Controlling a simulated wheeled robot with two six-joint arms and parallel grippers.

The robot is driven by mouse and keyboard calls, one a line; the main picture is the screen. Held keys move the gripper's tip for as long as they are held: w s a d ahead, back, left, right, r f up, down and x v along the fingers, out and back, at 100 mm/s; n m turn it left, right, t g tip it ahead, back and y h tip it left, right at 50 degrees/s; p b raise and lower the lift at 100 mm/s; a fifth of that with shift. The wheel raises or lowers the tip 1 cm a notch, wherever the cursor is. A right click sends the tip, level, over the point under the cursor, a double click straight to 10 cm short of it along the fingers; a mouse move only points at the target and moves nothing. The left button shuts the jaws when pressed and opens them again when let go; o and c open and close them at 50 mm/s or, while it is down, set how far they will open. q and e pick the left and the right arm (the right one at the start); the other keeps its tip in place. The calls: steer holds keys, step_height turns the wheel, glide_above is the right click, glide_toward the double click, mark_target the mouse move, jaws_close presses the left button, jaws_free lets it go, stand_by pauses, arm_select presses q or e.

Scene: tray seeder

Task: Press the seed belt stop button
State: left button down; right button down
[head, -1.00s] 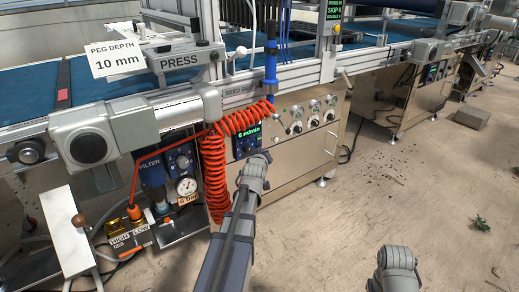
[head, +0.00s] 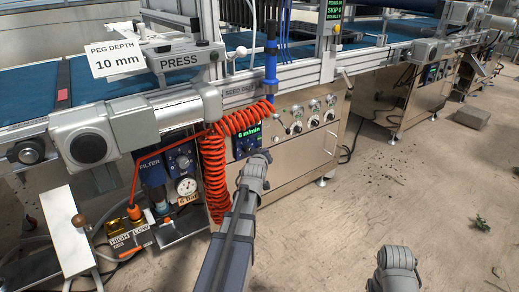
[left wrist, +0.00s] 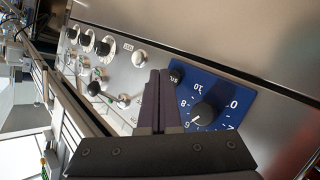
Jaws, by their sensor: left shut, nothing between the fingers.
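In the head view my left gripper (head: 265,154) is at the front of the steel machine, just below and right of a blue panel with a lit "6 m/min" display (head: 247,139). In the left wrist view its two dark fingers (left wrist: 160,100) are shut together and empty. They point at the steel front beside a blue dial panel (left wrist: 238,104) with a black knob (left wrist: 205,113). A small dark round control (left wrist: 176,76) sits just right of the fingertips. A silver round control (left wrist: 139,58) lies ahead of them. I cannot tell which control is the stop button, or whether the fingers touch anything.
A coiled orange hose (head: 214,170) hangs left of my left gripper. Several knobs (head: 313,121) line the steel front to its right; they also show in the wrist view (left wrist: 103,48). A filter and pressure gauge (head: 187,187) stand lower left. The concrete floor (head: 380,190) is mostly clear.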

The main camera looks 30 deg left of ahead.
arm_select(q)
steer(key=shift+w+a, duration=0.1)
steer(key=shift+a, duration=0.05)
steer(key=shift+w+a, duration=0.1)
steer(key=shift+a, duration=0.25)
stand_by(0.6)
steer(key=shift+s+d, duration=0.2)
steer(key=shift+d, duration=0.3)
steer(key=s+d, duration=0.2)
steer(key=d, duration=0.3)
steer(key=shift+s+d, duration=0.15)
steer(key=shift+d, duration=0.15)
stand_by(0.9)
